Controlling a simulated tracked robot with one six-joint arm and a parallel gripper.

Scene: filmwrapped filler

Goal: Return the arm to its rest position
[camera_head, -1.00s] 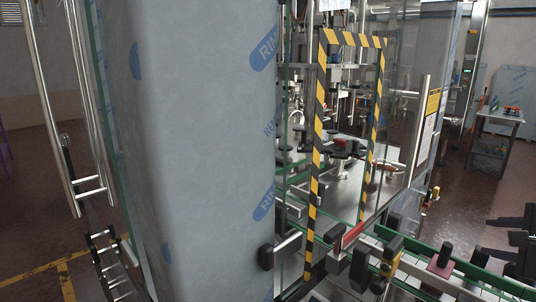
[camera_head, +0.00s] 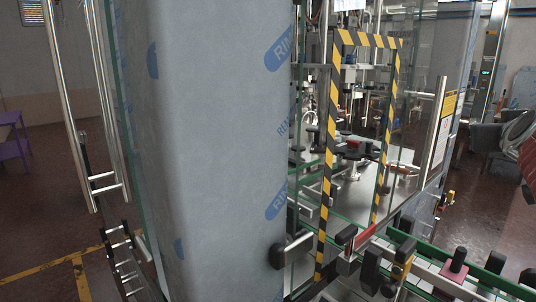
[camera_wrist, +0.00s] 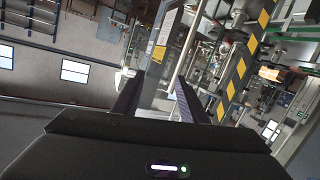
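My gripper (camera_wrist: 158,80) shows in the wrist view as two dark ridged fingers standing apart, with nothing held between them. Behind the gap are a steel post and a yellow label on the machine, some way off. The wrist picture is tilted, with machine framing and striped tape on the right and a wall with bright windows on the left. In the head view I cannot make out my gripper.
A film-wrapped machine column (camera_head: 205,150) fills the left middle of the head view. Beside it are a yellow-black striped door frame (camera_head: 330,150) and a conveyor with green rails (camera_head: 430,249). A purple table (camera_head: 14,140) stands at far left.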

